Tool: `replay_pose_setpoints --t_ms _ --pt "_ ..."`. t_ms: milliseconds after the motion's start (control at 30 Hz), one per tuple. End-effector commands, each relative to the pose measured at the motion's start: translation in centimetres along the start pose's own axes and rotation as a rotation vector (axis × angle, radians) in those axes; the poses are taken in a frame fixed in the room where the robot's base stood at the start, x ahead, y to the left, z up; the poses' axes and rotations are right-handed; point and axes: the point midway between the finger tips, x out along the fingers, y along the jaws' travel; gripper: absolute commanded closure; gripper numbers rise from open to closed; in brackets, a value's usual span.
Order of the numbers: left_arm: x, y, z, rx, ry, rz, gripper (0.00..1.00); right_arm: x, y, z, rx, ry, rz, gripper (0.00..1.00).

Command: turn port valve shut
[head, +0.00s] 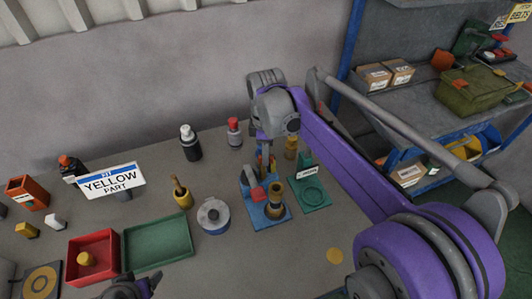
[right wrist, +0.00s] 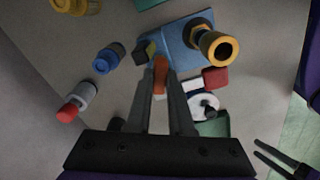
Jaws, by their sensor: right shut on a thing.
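The port valve is a blue fixture (head: 268,213) on the bench, with an upright brass port (head: 277,196) and a red block (head: 257,194) on it. In the right wrist view its blue base (right wrist: 183,38) and open-ended brass port (right wrist: 218,47) show beyond the fingers. My right gripper (right wrist: 160,82) is shut on an orange handle (right wrist: 160,68) beside the port; in the head view the arm reaches down over the fixture and partly hides it. My left gripper (head: 142,288) is partly in view at the bottom edge; its two prongs seem to stand apart in the right wrist view (right wrist: 276,158).
A green fixture (head: 315,193) stands right beside the blue one. A round blue-white canister (head: 213,216), a yellow-based tool (head: 181,193) and two bottles (head: 190,143) are nearby.

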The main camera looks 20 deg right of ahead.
Motion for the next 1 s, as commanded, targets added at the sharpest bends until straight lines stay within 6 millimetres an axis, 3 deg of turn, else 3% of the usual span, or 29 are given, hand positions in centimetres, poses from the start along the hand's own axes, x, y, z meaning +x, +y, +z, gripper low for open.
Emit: replay_pose_setpoints --t_ms 1000 --pt "0.34 0.0 0.4 0.0 -0.004 0.0 0.25 -0.07 -0.77 -0.41 0.928 0.0 0.001 1.0"
